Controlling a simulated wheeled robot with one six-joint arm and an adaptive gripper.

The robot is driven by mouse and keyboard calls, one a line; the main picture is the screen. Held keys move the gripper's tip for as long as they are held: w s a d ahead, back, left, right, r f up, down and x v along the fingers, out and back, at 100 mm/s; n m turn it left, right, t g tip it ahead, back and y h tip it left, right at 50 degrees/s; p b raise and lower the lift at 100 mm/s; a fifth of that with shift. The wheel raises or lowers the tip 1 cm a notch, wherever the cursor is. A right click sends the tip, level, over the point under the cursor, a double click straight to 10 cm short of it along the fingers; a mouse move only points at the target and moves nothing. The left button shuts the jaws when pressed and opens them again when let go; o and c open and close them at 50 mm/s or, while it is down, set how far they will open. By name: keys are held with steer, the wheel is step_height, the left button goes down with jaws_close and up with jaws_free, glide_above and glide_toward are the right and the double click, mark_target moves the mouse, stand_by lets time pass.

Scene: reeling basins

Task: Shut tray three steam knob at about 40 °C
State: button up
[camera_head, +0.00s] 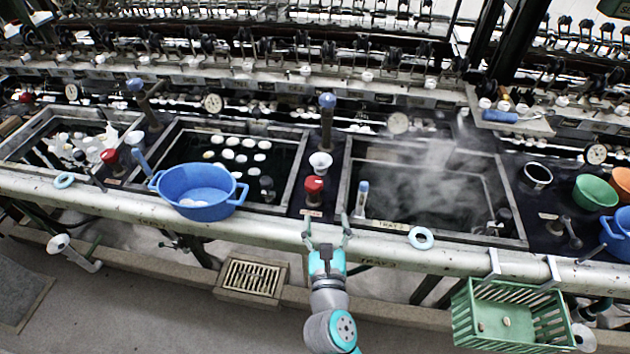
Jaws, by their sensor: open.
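Tray three (512,243) is the right-hand basin in the head view, marked by a "TRAY 3" label (390,225). It holds dark water with steam over it. A red knob (314,185) stands on the dark strip at its left side, below a white cup; I cannot tell its turn position. A round dial (398,122) sits behind the tray, too small to read. A blue-topped stick (362,190), perhaps a thermometer, stands inside the near left corner. My gripper (327,219) is open and empty, below the red knob in the picture and apart from it, over the front rail.
A blue basin (199,190) sits on the front edge of the middle tray, which holds several white cocoons. A white ring (421,238) lies on the front rail (450,258). A green basket (510,318) hangs at right. A blue-topped post (327,118) rises behind the red knob.

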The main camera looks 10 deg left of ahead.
mark_target(314, 189)
steer(key=shift+w+a+r+m+y, duration=0.15)
steer(key=shift+w+a+m, duration=0.1)
steer(key=shift+a, duration=0.35)
steer(key=shift+w+a+r+m+y, duration=0.15)
steer(key=shift+w+a, duration=0.05)
steer(key=shift+a, duration=0.35)
steer(key=shift+w+a, duration=0.15)
steer(key=shift+w, duration=0.15)
steer(key=w, duration=0.3)
steer(key=w+a, duration=0.1)
steer(key=w, duration=0.6)
steer(key=shift+a, duration=0.4)
steer(key=shift+c, duration=0.2)
steer(key=c, duration=1.1)
